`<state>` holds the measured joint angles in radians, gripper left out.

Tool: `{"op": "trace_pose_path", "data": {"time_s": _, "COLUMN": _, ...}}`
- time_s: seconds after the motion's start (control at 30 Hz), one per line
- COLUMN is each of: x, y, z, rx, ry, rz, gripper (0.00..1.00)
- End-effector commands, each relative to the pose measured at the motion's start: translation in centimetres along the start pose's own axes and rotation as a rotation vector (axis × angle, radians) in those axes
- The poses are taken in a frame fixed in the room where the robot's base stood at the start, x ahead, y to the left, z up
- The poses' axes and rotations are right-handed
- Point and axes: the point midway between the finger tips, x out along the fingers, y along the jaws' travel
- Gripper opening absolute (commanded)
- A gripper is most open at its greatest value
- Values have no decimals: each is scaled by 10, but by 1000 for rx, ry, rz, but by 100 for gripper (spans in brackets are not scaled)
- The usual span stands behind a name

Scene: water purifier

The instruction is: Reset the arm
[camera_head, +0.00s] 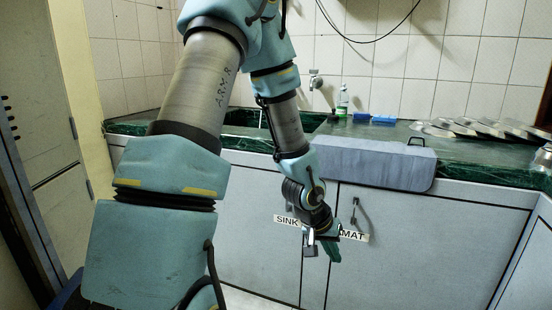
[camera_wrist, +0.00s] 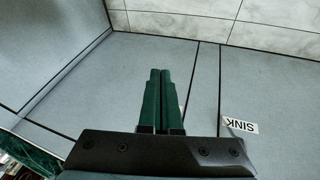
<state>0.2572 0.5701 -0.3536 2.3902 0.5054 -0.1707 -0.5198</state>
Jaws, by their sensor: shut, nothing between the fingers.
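My arm reaches down from the top of the head view across the left and middle. My gripper (camera_head: 328,246) hangs in front of the grey cabinet doors (camera_head: 400,250), below the counter edge. In the wrist view my gripper (camera_wrist: 163,74) shows two green fingers side by side and shut, with nothing between them. Cabinet panels (camera_wrist: 80,90) fill most of that view. A label reading SINK (camera_wrist: 240,125) lies to the right of the fingers. My gripper partly covers the labels in the head view.
A grey box-shaped unit (camera_head: 370,165) stands at the front of the green counter (camera_head: 470,172). Stacked metal plates (camera_head: 480,128) lie at the right. A door (camera_head: 45,130) is at the left.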

Motion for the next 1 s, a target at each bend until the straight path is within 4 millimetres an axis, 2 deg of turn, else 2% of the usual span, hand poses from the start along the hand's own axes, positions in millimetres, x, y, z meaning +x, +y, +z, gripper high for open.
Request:
{"op": "trace_pose_path", "data": {"time_s": 0.03, "x": -24, "y": -30, "z": -2, "rx": -23, "ry": 2, "rz": -82, "gripper": 0}}
{"op": "trace_pose_path", "data": {"time_s": 0.13, "x": -71, "y": -83, "z": 9, "rx": -85, "ry": -27, "rz": -222, "gripper": 0}}
{"op": "trace_pose_path", "data": {"time_s": 0.2, "x": -101, "y": -109, "z": 22, "rx": -134, "ry": -53, "rz": -290, "gripper": 0}}
{"op": "trace_pose_path", "data": {"time_s": 0.33, "x": -147, "y": -136, "z": 47, "rx": -226, "ry": -94, "rz": -358, "gripper": 0}}
{"op": "trace_pose_path", "data": {"time_s": 0.5, "x": -190, "y": -150, "z": 77, "rx": -330, "ry": -131, "rz": -381, "gripper": 0}}
{"op": "trace_pose_path", "data": {"time_s": 0.63, "x": -219, "y": -150, "z": 95, "rx": -397, "ry": -149, "rz": -370, "gripper": 0}}
{"op": "trace_pose_path", "data": {"time_s": 0.87, "x": -260, "y": -136, "z": 76, "rx": -388, "ry": -153, "rz": -370, "gripper": 0}}
{"op": "trace_pose_path", "data": {"time_s": 1.0, "x": -290, "y": -127, "z": 65, "rx": -387, "ry": -153, "rz": -371, "gripper": 0}}
